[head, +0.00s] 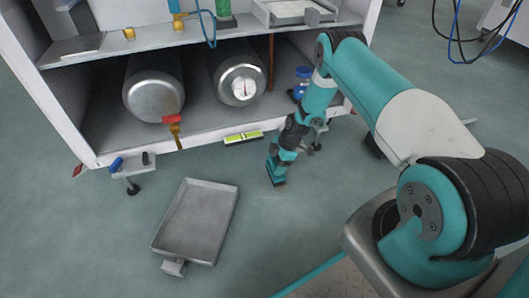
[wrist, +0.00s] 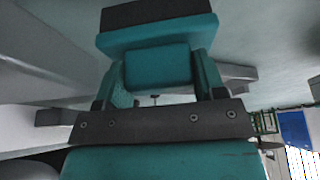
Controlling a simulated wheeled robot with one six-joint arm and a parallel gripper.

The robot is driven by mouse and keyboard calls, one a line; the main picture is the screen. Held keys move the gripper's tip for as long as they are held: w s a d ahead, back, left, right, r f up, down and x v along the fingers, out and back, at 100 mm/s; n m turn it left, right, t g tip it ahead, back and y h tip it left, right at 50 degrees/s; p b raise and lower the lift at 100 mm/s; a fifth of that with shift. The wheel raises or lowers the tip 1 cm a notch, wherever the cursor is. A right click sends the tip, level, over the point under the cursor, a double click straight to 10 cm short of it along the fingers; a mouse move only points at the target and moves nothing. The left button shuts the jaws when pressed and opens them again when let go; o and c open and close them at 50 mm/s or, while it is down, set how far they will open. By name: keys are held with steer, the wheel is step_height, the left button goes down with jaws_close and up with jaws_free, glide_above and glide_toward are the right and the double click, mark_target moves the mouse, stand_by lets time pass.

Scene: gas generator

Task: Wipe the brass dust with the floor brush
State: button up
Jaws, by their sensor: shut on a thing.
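My gripper (head: 284,157) is low over the floor in front of the cabinet, pointing down. In the wrist view my gripper (wrist: 160,72) is shut on the floor brush (wrist: 157,38), a teal block with a dark strip at its far side. In the head view the brush (head: 275,172) is a small teal shape close to the floor; I cannot tell whether it touches. A small brownish patch shows at its lower end, but I cannot tell whether it is bristles or brass dust. No brass dust is clearly visible elsewhere.
A grey metal pan (head: 160,247) lies on the floor to the left. The white cabinet (head: 55,115) holds two metal cylinders (head: 152,92) on its lower shelf, with a yellow-green level (head: 243,137) at its front edge. Open floor (head: 90,240) surrounds the pan.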

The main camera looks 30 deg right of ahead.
steer(key=shift+s+r+p, duration=0.1)
steer(key=shift+r+p, duration=1.9)
steer(key=shift+r, duration=0.75)
